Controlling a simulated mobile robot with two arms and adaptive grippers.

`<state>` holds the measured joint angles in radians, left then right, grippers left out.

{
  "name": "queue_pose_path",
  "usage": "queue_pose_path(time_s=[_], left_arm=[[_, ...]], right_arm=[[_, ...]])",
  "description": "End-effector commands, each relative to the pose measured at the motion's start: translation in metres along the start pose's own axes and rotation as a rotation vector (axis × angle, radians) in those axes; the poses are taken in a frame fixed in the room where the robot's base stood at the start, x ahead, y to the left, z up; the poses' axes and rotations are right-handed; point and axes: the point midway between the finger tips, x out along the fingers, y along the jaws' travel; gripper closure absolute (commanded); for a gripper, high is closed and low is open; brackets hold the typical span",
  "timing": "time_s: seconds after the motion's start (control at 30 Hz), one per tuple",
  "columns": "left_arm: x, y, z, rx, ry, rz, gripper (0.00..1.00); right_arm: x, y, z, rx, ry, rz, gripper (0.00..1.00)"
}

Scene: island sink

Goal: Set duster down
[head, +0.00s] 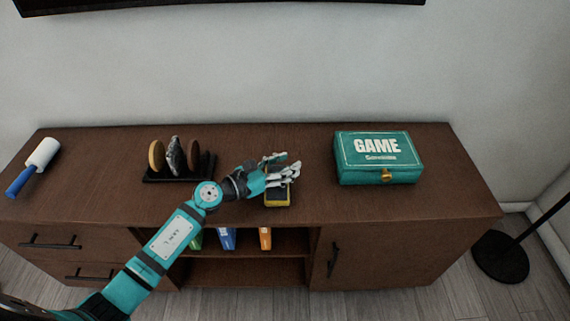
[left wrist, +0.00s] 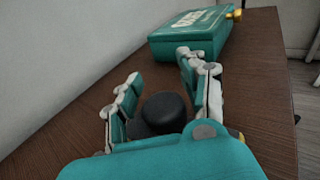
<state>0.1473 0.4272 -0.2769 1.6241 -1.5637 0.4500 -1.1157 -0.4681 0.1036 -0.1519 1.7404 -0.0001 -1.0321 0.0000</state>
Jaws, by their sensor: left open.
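My left gripper (head: 285,170) is open over the middle of the brown cabinet top, and its fingers also show in the left wrist view (left wrist: 158,72). A small yellow and black thing (head: 277,198), which may be the duster, sits on the cabinet top right under the fingers and is partly hidden by them. In the left wrist view a round black part (left wrist: 166,111) lies between the spread fingers. I cannot tell whether the fingers touch it. My right gripper is not in view.
A teal game box (head: 379,158) stands to the right on the cabinet top (head: 440,190). A black stand with round discs (head: 178,172) is left of the gripper. A white roller with a blue handle (head: 36,165) lies at the far left. Colored items sit on the shelf below.

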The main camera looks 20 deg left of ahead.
Motion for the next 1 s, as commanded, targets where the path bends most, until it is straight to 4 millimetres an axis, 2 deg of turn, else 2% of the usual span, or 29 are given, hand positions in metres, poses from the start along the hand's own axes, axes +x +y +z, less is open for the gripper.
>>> queue_pose_path(time_s=[0.03,0.1,0.27,0.4,0.53,0.7,1.0], left_arm=[[-0.004,0.000,0.001,0.000,0.002,0.001,0.57],[-0.017,0.001,-0.001,0.000,0.004,0.001,0.57],[-0.053,0.000,-0.002,0.000,0.005,0.001,0.57],[-0.083,0.000,-0.002,-0.001,0.004,0.000,0.57],[-0.104,0.000,-0.002,-0.001,0.003,0.001,0.57],[-0.118,0.000,0.000,0.000,0.001,0.001,0.57],[-0.120,0.000,0.001,0.000,0.000,0.000,0.57]], right_arm=[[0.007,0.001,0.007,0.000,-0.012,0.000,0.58],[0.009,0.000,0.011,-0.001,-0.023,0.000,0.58],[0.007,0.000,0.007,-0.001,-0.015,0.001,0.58],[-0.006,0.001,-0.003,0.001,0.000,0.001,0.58],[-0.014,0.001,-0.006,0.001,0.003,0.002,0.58],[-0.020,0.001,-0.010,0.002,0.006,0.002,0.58],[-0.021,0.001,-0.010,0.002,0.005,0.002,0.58]])
